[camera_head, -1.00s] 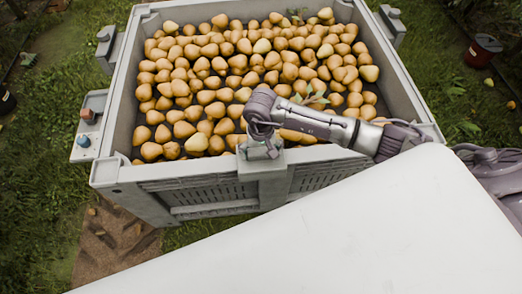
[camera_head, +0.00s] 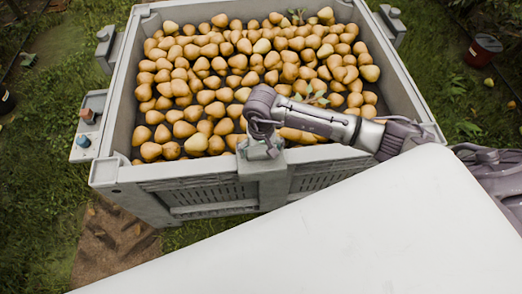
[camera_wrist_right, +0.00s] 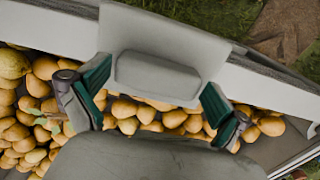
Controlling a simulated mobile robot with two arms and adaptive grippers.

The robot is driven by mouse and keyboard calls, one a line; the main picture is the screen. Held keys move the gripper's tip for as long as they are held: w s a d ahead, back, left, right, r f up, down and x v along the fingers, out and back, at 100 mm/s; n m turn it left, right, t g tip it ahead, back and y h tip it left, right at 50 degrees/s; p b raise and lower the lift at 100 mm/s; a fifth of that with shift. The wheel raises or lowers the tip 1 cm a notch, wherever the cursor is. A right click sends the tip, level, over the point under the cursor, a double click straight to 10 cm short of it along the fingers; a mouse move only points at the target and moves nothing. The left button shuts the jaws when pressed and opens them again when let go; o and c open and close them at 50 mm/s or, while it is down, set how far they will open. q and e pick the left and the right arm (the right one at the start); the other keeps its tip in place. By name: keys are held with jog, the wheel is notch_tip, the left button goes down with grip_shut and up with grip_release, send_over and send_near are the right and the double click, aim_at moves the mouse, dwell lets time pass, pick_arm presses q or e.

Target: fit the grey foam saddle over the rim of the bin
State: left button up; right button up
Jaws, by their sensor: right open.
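The bin (camera_head: 110,172) is a large grey crate full of pears. The grey foam saddle (camera_head: 263,187) sits astride its near rim, with one flap hanging down the outer wall. In the right wrist view the saddle (camera_wrist_right: 165,30) crosses the pale rim, its raised block (camera_wrist_right: 158,74) between my fingers. My right gripper (camera_head: 262,150) is directly above the saddle, pointing down. In the wrist view its green-padded fingers (camera_wrist_right: 154,92) are spread, one on each side of the block, with gaps showing. The saddle's inner side is partly hidden by the gripper. My left gripper is out of view.
Pears (camera_head: 215,85) fill the bin close behind the gripper, with a few leaves among them. A side bracket (camera_head: 88,125) with red and blue caps is on the bin's left. A dark red bucket (camera_head: 483,50) stands on the grass at far right.

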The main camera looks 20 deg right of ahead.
notch_tip(320, 180, up, 11)
jog(key=shift+r, duration=0.15)
